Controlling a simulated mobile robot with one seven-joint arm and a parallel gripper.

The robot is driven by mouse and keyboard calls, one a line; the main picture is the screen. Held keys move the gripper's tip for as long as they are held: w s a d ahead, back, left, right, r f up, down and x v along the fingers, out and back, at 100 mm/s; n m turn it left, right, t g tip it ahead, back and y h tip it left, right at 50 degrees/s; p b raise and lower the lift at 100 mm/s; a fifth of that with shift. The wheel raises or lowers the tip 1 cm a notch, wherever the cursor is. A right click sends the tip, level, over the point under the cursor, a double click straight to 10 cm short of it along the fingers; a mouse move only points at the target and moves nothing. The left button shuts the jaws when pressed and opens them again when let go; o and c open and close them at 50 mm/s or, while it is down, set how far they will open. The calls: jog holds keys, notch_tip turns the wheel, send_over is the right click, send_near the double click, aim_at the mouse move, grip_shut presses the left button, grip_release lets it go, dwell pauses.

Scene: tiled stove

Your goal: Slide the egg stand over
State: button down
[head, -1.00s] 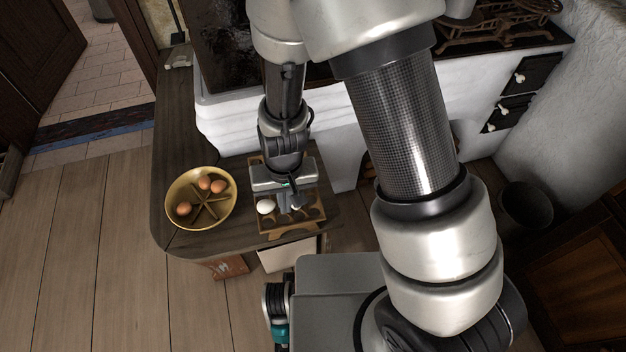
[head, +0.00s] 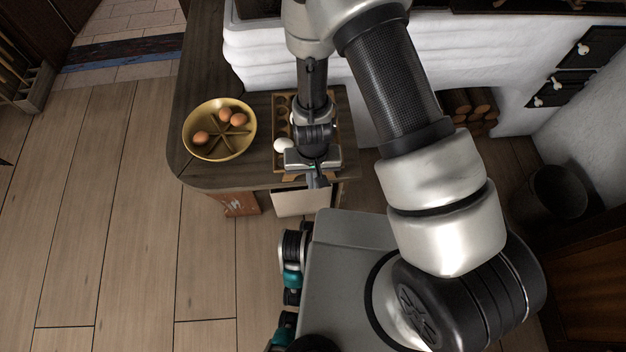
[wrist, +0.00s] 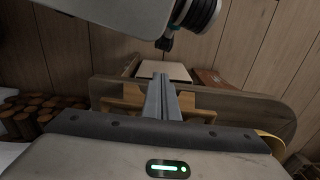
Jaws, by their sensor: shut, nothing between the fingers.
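The egg stand (head: 280,103) is a brown wooden tray with round hollows, on the dark wooden counter to the right of the bowl. A white egg (head: 284,145) sits at its left side. My gripper (head: 318,181) is shut and empty, over the near edge of the stand by the counter's front edge. My arm hides much of the stand's middle and right. In the wrist view my shut fingers (wrist: 162,97) stand in front of the stand's yellowish wooden edge (wrist: 203,102). I cannot tell whether they touch it.
A brass bowl (head: 190,140) with brown eggs stands left on the counter (head: 205,80). The white stove (head: 260,45) is behind. A pale box (head: 300,204) and a reddish box (head: 238,204) are below the counter's front.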

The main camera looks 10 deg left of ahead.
jog(key=shift+w+a+r, duration=0.1)
jog(key=shift+w+a, duration=0.05)
jog(key=shift+w, duration=0.45)
jog(key=shift+w+a, duration=0.1)
jog(key=shift+w, duration=0.5)
jog(key=w, duration=0.3)
jog(key=w+a+b, duration=0.1)
jog(key=w, duration=0.2)
jog(key=w+a, duration=0.1)
jog(key=w, duration=0.2)
jog(key=shift+b, duration=0.35)
jog(key=shift+s, duration=0.1)
